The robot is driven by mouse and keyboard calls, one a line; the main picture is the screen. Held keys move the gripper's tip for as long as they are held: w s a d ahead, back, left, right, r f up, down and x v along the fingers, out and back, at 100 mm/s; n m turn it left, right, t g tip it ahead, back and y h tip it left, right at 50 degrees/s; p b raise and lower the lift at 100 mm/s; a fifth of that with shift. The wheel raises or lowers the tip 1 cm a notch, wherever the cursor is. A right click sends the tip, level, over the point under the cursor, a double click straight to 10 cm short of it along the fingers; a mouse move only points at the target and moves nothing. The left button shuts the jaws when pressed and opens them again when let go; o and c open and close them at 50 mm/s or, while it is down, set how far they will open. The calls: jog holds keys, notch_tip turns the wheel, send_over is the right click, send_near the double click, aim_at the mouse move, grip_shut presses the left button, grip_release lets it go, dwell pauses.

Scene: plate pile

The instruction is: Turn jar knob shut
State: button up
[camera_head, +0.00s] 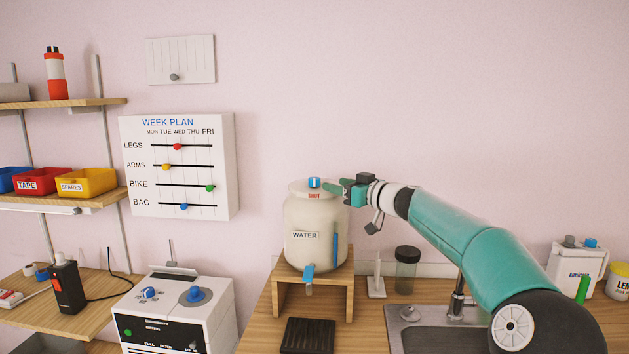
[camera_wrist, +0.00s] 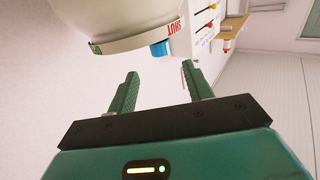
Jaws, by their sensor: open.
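The cream jar (camera_head: 302,218) labelled WATER stands on a small wooden stand. Its blue knob (camera_head: 315,182) sits on top of the lid, above a red label. In the wrist view the jar (camera_wrist: 120,18) is tilted across the top, with the blue knob (camera_wrist: 160,48) beside a red SHUT label (camera_wrist: 174,28). My gripper (camera_head: 335,186) is just right of the knob, its green fingers pointing left at about knob height. In the wrist view my gripper (camera_wrist: 160,73) is open and empty. The knob lies ahead between the fingertip lines, apart from them.
A blue tap (camera_head: 308,272) is low on the jar's front. A dark drip tray (camera_head: 308,336) lies before the wooden stand (camera_head: 345,290). A dark glass jar (camera_head: 406,269) and a sink (camera_head: 440,322) are to the right. The wall above the jar is clear.

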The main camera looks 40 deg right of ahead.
aim_at(318, 180)
jog(key=w, duration=0.9)
jog(key=shift+w+a, duration=0.1)
jog(key=shift+w, duration=0.1)
jog(key=shift+c, duration=0.4)
jog(key=c, duration=0.9)
jog(key=shift+o, duration=0.2)
jog(key=shift+m+h, duration=0.7)
jog(key=shift+h, duration=0.4)
jog(key=o, duration=0.9)
jog(key=shift+o, duration=0.2)
jog(key=shift+s, duration=0.15)
